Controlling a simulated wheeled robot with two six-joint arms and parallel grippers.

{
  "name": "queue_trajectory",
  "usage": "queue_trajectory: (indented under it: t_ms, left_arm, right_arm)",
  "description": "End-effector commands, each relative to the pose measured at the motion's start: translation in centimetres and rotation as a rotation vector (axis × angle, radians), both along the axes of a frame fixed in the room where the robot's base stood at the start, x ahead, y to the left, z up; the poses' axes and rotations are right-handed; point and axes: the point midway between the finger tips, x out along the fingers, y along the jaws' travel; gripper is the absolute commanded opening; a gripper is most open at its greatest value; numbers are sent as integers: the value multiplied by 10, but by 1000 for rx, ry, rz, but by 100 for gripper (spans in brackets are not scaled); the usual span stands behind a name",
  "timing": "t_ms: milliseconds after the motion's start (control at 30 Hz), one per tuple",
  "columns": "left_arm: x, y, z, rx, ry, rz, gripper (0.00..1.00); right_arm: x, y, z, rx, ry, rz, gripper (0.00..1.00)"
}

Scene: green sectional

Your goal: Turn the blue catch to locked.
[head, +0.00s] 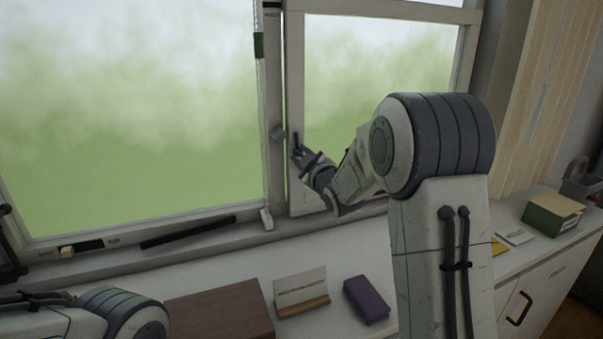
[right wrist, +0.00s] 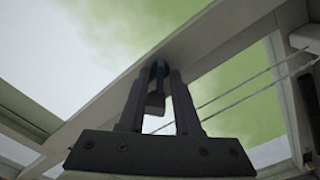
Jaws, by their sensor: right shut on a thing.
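The blue catch (head: 296,138) is a small dark blue lever on the frame of the right-hand window sash. In the head view a short part of it stands up above my gripper. My right gripper (head: 299,154) reaches it from the lower right. In the right wrist view the catch (right wrist: 159,68) shows between the tips of my right gripper (right wrist: 158,78), which is shut on it. The fingers hide part of the catch, and I cannot tell whether it is at locked. My left gripper is out of view; only part of my left arm shows at the lower left.
The window sill (head: 200,237) runs below the glass. On the white counter are a brown box (head: 220,312), a card in a wooden holder (head: 301,290) and a purple box (head: 367,299). A green box (head: 551,214) stands at the right. A cord hangs by the window post.

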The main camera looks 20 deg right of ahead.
Motion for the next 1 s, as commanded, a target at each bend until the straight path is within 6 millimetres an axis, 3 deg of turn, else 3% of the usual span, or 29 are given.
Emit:
queue_trajectory:
  t_ms: [33,500,700,1000]
  left_arm:
    - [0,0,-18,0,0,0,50]
    - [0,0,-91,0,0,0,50]
    - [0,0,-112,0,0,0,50]
    - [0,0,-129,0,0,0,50]
  right_arm:
    - [0,1,-4,-48,-16,2,0]
    - [0,3,-4,-479,-30,1,0]
    - [1,3,-3,-620,-33,2,0]
    - [1,3,-1,-742,-35,2,0]
